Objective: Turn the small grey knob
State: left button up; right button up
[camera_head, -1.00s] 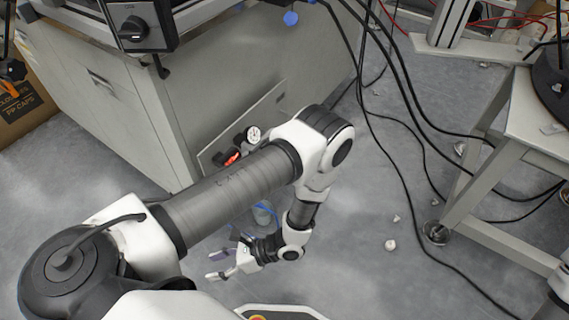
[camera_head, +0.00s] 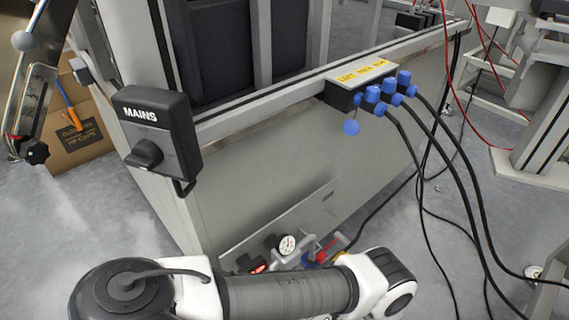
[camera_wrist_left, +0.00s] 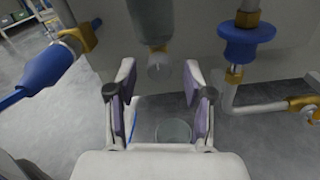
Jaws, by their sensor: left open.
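A small grey knob (camera_wrist_left: 159,66) shows in the left wrist view at the lower end of a grey cylinder (camera_wrist_left: 152,22). My left gripper (camera_wrist_left: 159,76) is open, with one finger on each side of the knob in the picture. I cannot tell whether either finger touches it. In the head view the knob and my left gripper are out of sight; only my left arm shows at the bottom. My right gripper is in no view.
In the wrist view a blue fitting (camera_wrist_left: 52,69) is left and a blue wheel (camera_wrist_left: 246,40) with brass-jointed pipe is right. A clear cup (camera_wrist_left: 173,130) stands below. The head view shows a gauge (camera_head: 287,244), black MAINS switch (camera_head: 160,135) and hanging cables (camera_head: 455,170).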

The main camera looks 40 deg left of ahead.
pick_arm(q)
jog(key=shift+a, duration=0.2)
grip_shut()
jog(key=shift+m, duration=0.7)
grip_release()
